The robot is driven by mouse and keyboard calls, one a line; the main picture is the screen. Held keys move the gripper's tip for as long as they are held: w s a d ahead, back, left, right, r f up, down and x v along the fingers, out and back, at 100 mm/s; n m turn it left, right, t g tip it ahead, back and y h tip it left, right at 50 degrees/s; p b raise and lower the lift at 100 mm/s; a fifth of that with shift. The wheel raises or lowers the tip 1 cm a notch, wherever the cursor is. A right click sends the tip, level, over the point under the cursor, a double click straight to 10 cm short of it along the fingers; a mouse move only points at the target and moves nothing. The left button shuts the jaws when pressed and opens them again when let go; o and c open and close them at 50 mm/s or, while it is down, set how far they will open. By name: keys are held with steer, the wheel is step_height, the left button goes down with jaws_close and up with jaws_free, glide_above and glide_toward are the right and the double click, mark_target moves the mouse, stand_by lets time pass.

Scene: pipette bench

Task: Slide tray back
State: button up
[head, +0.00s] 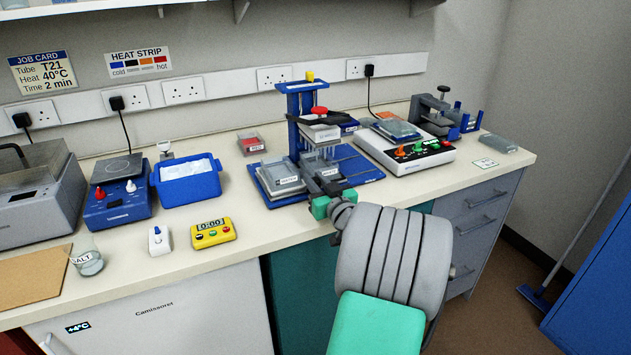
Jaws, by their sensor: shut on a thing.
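A blue upright pipetting stand (294,105) with a yellow knob on top and a red knob on its head stands at the middle of the bench. A low blue sliding tray (362,167) lies at its foot. My gripper (318,178) reaches in from the front, low at the front middle of the tray. It is shut on what appears to be the tray's front; my wrist and the fingers hide the contact.
A white control unit (437,157) with coloured knobs stands close to the right. A small red box (251,143), a blue ice box (188,184) and a yellow timer (213,233) stand to the left. The bench top between timer and tray is clear.

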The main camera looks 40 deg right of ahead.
jaws_close()
stand_by(0.8)
